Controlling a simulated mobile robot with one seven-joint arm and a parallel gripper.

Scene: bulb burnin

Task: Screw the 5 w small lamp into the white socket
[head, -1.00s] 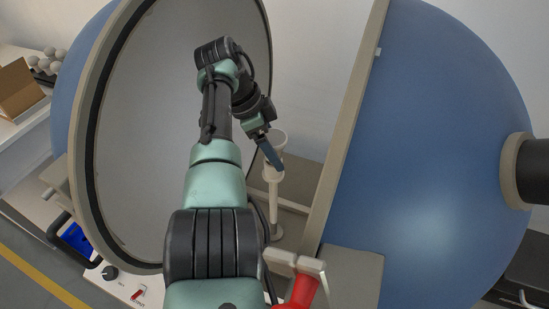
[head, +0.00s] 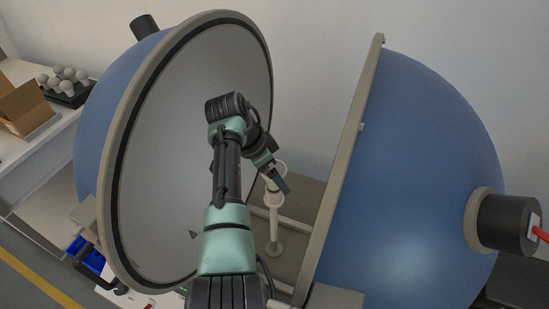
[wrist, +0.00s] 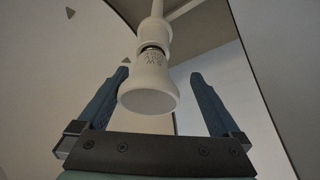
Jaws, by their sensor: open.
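The small lamp (wrist: 150,85), pale with a flared wide end and partly legible dark print, sits end-on at the socket. The white socket (wrist: 154,28) is at the end of a thin post, with a dark band showing between it and the lamp. In the head view the lamp (head: 279,168) tops the pale post (head: 273,225) between the two sphere halves. My gripper (wrist: 159,78) is open, with one blue finger on each side of the lamp and visible gaps. In the head view my gripper (head: 281,182) partly covers the lamp and socket.
The left blue hemisphere (head: 90,140) and right blue hemisphere (head: 430,170) stand open around the post, their rims close to my arm. A dark tray (head: 75,97) of several bulbs and a cardboard box (head: 27,108) lie on the far-left bench.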

